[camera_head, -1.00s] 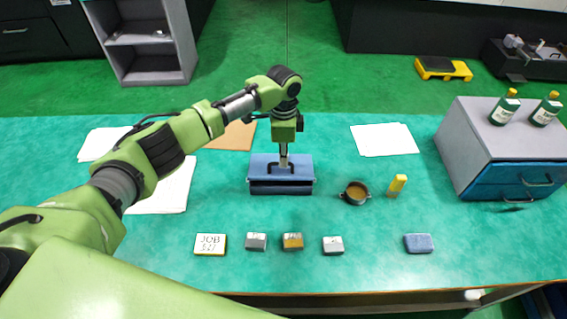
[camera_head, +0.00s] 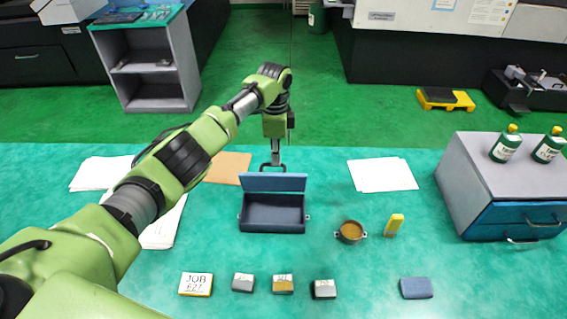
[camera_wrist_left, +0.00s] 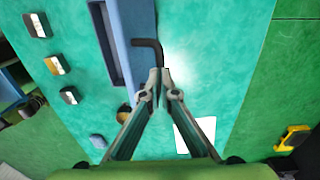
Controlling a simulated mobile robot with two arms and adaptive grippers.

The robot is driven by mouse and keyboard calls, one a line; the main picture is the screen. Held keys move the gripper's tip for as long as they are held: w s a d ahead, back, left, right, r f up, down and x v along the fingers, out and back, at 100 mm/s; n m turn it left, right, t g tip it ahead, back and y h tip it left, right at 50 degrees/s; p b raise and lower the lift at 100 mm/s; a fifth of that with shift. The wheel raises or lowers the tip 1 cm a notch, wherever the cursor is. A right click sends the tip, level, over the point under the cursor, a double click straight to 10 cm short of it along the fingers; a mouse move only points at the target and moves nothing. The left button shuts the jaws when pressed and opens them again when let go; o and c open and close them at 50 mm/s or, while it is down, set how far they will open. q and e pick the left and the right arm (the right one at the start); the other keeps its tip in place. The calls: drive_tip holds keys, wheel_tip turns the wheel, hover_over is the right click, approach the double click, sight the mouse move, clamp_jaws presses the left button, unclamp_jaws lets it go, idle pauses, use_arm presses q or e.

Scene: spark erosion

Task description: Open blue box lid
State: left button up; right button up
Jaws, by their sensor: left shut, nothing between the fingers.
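The blue box (camera_head: 272,227) stands in the middle of the green table with its dark inside showing. Its lid (camera_head: 273,182) is swung up and stands at the back edge of the box. A dark handle (camera_head: 264,167) sticks out behind the lid; it also shows in the left wrist view as a bent bar (camera_wrist_left: 149,43). My left gripper (camera_head: 276,160) is shut and empty, behind the lid and close beside the handle; I cannot tell whether they touch. Its closed fingertips also show in the left wrist view (camera_wrist_left: 160,76). My right gripper is not in view.
A round pot (camera_head: 350,233) and a yellow-topped item (camera_head: 394,224) stand right of the box. Several small blocks and a JOB card (camera_head: 196,284) line the front edge. A drawer cabinet (camera_head: 465,190) with bottles stands at right. Paper sheets (camera_head: 382,175) lie around.

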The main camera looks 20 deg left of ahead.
use_arm(q)
drive_tip(key=o, duration=0.3)
drive_tip(key=shift+s+d+f, duration=0.15)
drive_tip(key=shift+f, duration=0.3)
drive_tip(key=shift+s+d+f, duration=0.1)
drive_tip(key=shift+s+f, duration=0.05)
drive_tip(key=shift+f, duration=0.3)
drive_tip(key=shift+a+r, duration=0.1)
drive_tip(key=shift+r, duration=0.1)
drive_tip(key=r, duration=1.1)
drive_tip(key=shift+w+a+r, duration=0.2)
drive_tip(key=shift+w+r, duration=0.15)
drive_tip(key=shift+r, duration=0.05)
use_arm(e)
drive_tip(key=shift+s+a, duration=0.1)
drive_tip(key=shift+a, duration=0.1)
